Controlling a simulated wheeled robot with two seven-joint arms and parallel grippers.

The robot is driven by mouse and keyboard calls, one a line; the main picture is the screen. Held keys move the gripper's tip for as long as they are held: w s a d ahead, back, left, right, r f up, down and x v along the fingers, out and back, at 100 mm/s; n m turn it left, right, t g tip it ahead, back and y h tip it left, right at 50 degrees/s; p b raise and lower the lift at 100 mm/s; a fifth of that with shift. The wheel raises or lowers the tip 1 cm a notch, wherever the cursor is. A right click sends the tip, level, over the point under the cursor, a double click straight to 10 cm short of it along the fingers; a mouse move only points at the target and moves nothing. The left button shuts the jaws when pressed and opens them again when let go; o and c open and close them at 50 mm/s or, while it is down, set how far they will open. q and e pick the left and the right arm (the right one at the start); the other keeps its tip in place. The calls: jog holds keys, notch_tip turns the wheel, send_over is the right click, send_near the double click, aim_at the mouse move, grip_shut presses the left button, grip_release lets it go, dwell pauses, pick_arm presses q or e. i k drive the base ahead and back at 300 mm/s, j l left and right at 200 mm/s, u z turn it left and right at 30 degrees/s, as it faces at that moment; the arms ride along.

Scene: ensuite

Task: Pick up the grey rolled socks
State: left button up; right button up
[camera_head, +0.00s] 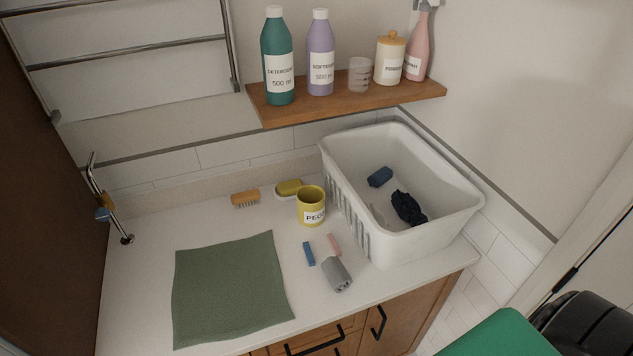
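The grey rolled socks (337,274) lie on the white countertop near its front edge. They form a small grey roll, just left of the white basket's front corner and right of the green cloth. A blue peg (309,254) and a pink peg (334,245) lie just behind the socks, close to them. Neither of my grippers can be made out in the head view.
A white basket (352,200) with dark and blue items inside stands on the right. A green cloth (228,288) lies flat at the front left. A yellow peg pot (311,205), a brush (245,199) and a soap dish stand behind. A wooden shelf (350,104) with bottles hangs above.

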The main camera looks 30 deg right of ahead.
aim_at(338, 277)
jog(key=z, duration=1)
